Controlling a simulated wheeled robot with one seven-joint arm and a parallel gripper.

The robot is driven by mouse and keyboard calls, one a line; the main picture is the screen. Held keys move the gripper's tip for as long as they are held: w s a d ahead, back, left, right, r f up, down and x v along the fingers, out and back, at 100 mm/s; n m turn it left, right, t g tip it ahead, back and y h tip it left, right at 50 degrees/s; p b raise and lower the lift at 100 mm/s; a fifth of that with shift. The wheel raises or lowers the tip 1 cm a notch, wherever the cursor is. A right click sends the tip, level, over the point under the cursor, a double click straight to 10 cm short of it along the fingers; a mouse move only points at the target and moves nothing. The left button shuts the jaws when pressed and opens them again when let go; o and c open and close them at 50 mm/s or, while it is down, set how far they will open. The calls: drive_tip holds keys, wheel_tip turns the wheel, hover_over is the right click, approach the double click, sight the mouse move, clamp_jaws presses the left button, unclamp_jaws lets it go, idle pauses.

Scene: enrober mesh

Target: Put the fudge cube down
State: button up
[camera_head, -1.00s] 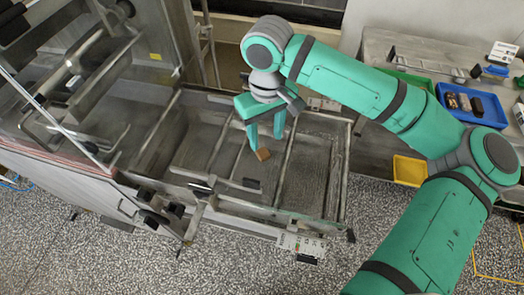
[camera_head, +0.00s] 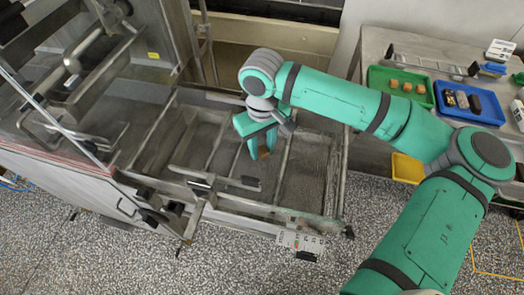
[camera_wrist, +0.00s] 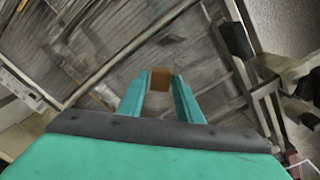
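The fudge cube (camera_head: 263,153) is a small brown block between my gripper's fingertips, partly hidden by them in the head view. In the wrist view the cube (camera_wrist: 160,79) sits between the two green fingertips, with hardly any gap on either side. My gripper (camera_head: 262,149) points down over the enrober's mesh bed and looks shut on the cube. The mesh bed (camera_head: 308,170) lies below and around it. I cannot tell whether the cube touches the mesh.
Metal rails and bars cross the bed (camera_head: 284,165) close to my gripper. The clear-sided machine housing (camera_head: 110,80) stands at left. On the right-hand table are a green tray (camera_head: 377,83) with orange-brown cubes and a blue tray (camera_head: 490,119) with dark pieces. A yellow tray (camera_head: 407,168) sits lower.

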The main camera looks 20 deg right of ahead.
sight(262, 150)
drive_tip(key=c, duration=0.4)
drive_tip(key=shift+r, duration=0.45)
wheel_tip(262, 150, up, 2)
drive_tip(key=shift+r, duration=0.25)
drive_tip(key=s+a+r, duration=0.4)
drive_tip(key=s+r, duration=0.5)
drive_tip(key=s, duration=0.4)
drive_tip(key=shift+s+r, duration=0.25)
drive_tip(key=shift+r, duration=0.05)
